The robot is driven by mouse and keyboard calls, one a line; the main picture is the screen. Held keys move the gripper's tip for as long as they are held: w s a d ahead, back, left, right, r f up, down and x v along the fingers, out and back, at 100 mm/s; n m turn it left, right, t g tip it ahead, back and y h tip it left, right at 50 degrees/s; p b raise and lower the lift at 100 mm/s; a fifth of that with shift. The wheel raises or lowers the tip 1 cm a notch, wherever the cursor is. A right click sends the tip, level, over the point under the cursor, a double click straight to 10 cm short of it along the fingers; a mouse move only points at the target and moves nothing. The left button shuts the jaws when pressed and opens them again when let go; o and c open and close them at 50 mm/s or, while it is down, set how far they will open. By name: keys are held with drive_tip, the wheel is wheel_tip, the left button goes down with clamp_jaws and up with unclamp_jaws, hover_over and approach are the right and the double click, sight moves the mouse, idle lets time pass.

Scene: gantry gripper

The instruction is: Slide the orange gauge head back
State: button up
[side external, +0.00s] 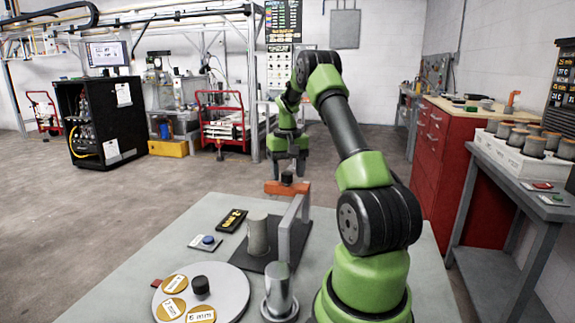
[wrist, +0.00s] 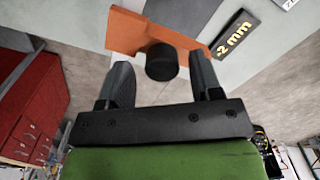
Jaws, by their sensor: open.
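The orange gauge head (side external: 292,188) sits at the top of a grey upright plate (side external: 292,232) on the table. A black knob (side external: 287,178) stands on the head. In the wrist view, the orange head (wrist: 128,36) runs across the top and the black knob (wrist: 161,62) shows between my fingers. My gripper (side external: 288,168) points down over the knob with its fingers apart. In the wrist view, my gripper (wrist: 160,78) is open, with a gap between each finger and the knob. A grey cylinder (side external: 258,234) stands on a dark base beside the upright plate.
A round plate (side external: 236,290) with gold labelled discs, a blue button (side external: 208,240), a black "2 mm" sign (side external: 232,220) and a metal post (side external: 279,290) are on the table (side external: 130,300). The red cabinet and side bench stand apart at right.

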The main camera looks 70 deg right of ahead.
sight(287, 173)
wheel_tip(287, 173, up, 10)
idle(0.4)
drive_tip(key=shift+f, duration=0.1)
idle(0.7)
drive_tip(key=w+a+r+n+t, duration=0.2)
drive_tip(key=a+r, duration=0.2)
drive_tip(key=a, duration=0.6)
drive_tip(key=w+a+r+n+t, duration=0.1)
drive_tip(key=w+a+r+n, duration=0.2)
drive_tip(key=a, duration=0.6)
drive_tip(key=s+a+f+n+t+y, duration=0.1)
drive_tip(key=s+a+t, duration=0.1)
drive_tip(key=s+a, duration=0.3)
drive_tip(key=s+a+n+t+y, duration=0.1)
drive_tip(key=s+a, duration=0.5)
drive_tip(key=a, duration=0.6)
drive_tip(key=shift+f+t, duration=0.4)
drive_tip(key=shift+t, duration=0.2)
